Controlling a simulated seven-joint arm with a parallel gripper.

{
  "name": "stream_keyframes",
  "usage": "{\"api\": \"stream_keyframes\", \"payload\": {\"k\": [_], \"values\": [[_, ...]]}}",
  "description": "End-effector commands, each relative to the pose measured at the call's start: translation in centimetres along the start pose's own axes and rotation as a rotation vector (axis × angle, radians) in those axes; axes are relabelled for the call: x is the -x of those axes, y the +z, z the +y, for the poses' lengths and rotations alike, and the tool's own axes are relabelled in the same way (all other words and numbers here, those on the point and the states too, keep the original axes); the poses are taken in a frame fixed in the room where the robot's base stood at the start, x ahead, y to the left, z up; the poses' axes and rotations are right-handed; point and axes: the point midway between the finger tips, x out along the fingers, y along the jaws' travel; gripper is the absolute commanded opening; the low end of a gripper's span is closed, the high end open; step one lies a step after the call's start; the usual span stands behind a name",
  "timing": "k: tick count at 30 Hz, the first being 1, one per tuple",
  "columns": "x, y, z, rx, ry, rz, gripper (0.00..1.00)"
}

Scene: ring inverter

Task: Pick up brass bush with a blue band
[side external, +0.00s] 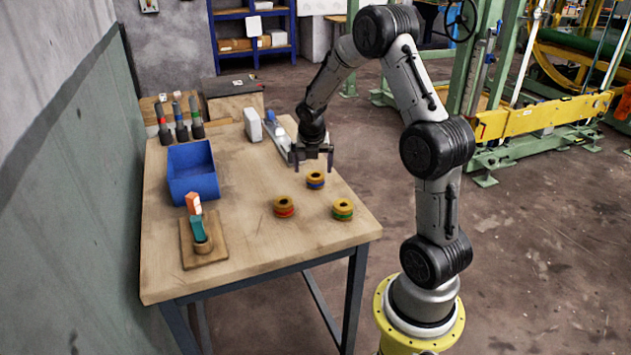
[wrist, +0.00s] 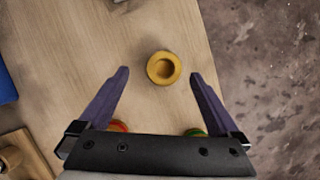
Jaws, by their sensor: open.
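The brass bush with a blue band (side external: 315,180) stands on the wooden table, near its right edge. In the wrist view the bush (wrist: 164,68) shows from above, beyond and between my fingertips; its band is hidden there. My gripper (side external: 313,163) is open and empty above the table, its fingers pointing down, close to the blue-banded bush in the side view. It also shows in the wrist view (wrist: 158,78), with its fingers spread wide. I cannot tell its exact height above the bush.
A red-banded bush (side external: 284,207) and a green-banded bush (side external: 343,209) stand nearer the table's front. A blue bin (side external: 193,171) and a wooden block with a teal and orange piece (side external: 197,230) are at left. Several bottle-like items (side external: 181,122) stand at the back.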

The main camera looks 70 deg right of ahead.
Motion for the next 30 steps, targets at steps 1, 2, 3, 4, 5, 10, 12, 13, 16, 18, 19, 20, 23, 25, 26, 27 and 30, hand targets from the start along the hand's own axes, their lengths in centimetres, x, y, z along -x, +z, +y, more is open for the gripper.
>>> {"api": "stream_keyframes", "payload": {"k": [1, 2, 3, 4, 5, 10, 12, 13, 16, 18, 19, 20, 23, 25, 26, 27, 30], "values": [[-0.6, -0.1, -0.2, 0.000, -0.002, 0.002, 0.98], [-0.9, -0.1, -0.3, 0.000, -0.002, 0.003, 0.98], [-1.5, -0.1, -0.4, 0.000, -0.003, 0.004, 0.98], [-2.0, -0.1, -0.5, -0.001, -0.003, 0.004, 0.98], [-2.5, -0.1, -0.6, -0.001, -0.003, 0.004, 0.98], [-4.5, -0.1, -0.7, 0.000, -0.002, 0.001, 0.98], [-4.8, -0.1, -0.7, -0.001, 0.000, 0.000, 0.98], [-4.9, -0.1, -0.6, -0.001, 0.000, -0.001, 0.98], [-4.9, -0.1, -0.6, -0.001, 0.001, -0.002, 0.98], [-4.9, -0.1, -0.6, -0.001, 0.001, -0.002, 0.98], [-4.9, -0.1, -0.6, -0.001, 0.001, -0.001, 0.98], [-4.9, -0.1, -0.6, -0.001, 0.001, -0.001, 0.95], [-4.9, -0.1, -0.6, -0.001, 0.000, -0.001, 0.77], [-4.9, -0.1, -0.6, -0.001, 0.000, -0.001, 0.64], [-4.9, -0.1, -0.6, -0.001, 0.000, -0.001, 0.59], [-4.9, -0.1, -0.6, -0.001, 0.000, -0.001, 0.51], [-4.9, -0.1, -0.6, -0.001, 0.000, -0.001, 0.33]]}}
